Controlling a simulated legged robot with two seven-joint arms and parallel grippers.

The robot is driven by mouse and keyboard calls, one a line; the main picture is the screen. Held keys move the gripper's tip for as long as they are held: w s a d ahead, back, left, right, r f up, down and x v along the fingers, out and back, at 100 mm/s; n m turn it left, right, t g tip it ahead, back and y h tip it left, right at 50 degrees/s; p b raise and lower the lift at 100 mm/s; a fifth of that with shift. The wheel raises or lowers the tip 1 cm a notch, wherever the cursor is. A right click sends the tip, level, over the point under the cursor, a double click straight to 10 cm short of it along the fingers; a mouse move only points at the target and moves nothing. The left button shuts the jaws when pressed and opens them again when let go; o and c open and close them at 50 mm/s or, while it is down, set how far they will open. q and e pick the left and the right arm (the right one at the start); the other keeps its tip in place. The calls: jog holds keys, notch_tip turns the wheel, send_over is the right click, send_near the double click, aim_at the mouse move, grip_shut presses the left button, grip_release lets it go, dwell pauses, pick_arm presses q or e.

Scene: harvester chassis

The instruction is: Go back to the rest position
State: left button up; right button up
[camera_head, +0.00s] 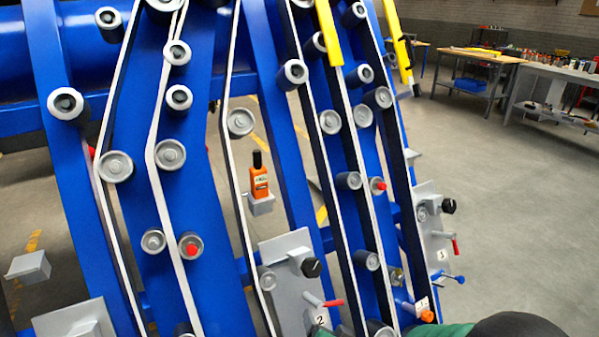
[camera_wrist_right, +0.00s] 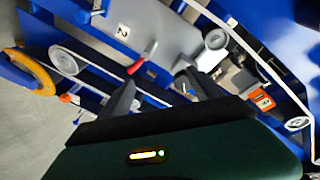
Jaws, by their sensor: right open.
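My right gripper (camera_wrist_right: 165,88) shows in the right wrist view with its two dark fingers apart and nothing between them. Past the fingers are the plate marked 2 (camera_wrist_right: 165,28) and its red-handled lever (camera_wrist_right: 142,58). In the head view, a dark green and black part of my right arm (camera_head: 515,326) shows at the bottom right edge; its fingertips cannot be made out there. My left gripper is not in view. The blue harvester chassis (camera_head: 195,85) fills the left and middle of the head view.
Rollers and belts line the chassis. An orange bottle (camera_head: 259,182) stands on a small grey bracket. Grey plates with black knobs and red levers (camera_head: 292,275) jut out low down. Workbenches (camera_head: 475,57) stand at the back right. Open floor (camera_head: 520,190) lies right of the chassis.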

jog(key=s+d+f+n+g+h, duration=0.2)
jog(key=s+d+n+g, duration=0.3)
jog(key=s+d+g, duration=0.75)
jog(key=s+r+t+p, duration=0.1)
jog(key=s+r+p, duration=0.1)
jog(key=r+p, duration=0.9)
jog(key=s+r+t+p, duration=0.2)
jog(key=s+r+p, duration=0.1)
jog(key=r+p, duration=0.8)
jog(key=shift+d, duration=0.45)
jog(key=shift+t, duration=0.25)
jog(key=shift+c, duration=0.2)
